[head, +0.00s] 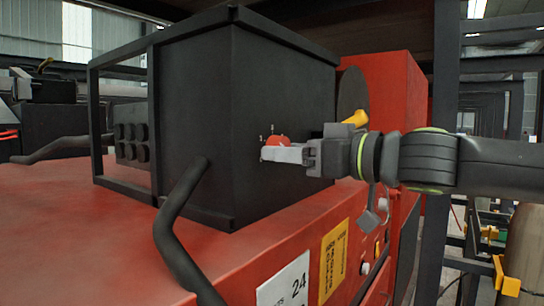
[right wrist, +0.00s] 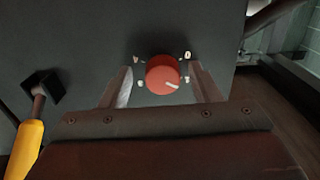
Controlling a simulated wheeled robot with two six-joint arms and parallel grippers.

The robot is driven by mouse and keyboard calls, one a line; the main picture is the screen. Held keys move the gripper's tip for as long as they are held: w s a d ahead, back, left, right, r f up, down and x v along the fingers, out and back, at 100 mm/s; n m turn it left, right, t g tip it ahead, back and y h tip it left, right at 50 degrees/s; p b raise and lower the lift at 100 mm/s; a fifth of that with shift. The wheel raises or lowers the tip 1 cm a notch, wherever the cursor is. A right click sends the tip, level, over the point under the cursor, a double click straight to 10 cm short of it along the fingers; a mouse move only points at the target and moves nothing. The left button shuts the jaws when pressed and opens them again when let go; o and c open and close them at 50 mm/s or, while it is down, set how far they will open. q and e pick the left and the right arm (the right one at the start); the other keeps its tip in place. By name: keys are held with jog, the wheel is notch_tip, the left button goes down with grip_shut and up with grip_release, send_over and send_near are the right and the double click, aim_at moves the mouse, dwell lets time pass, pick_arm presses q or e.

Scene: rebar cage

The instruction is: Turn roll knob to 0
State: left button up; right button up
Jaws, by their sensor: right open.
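The roll knob (head: 277,141) is a red round knob on the side face of the dark control box (head: 190,120). In the right wrist view the knob (right wrist: 160,72) has a white pointer mark aimed toward its lower right. Small white labels surround it; one at the upper right looks like 0 (right wrist: 187,55), and the others are hard to read. My right gripper (head: 281,154) is in front of the knob. In the right wrist view its open fingers (right wrist: 163,90) stand left and right of the knob, with visible gaps. My left gripper is not in view.
A yellow-handled lever (right wrist: 27,145) sticks out of the box left of the gripper in the right wrist view. The box stands on a red machine (head: 110,225). Black bent bars (head: 180,230) rise beside it. A dark steel post (head: 443,110) stands behind my right arm.

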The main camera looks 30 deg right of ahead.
jog(key=shift+s+r, duration=0.2)
jog(key=shift+s, duration=0.15)
jog(key=shift+c, duration=0.7)
jog(key=c, duration=0.9)
jog(key=shift+o, duration=0.2)
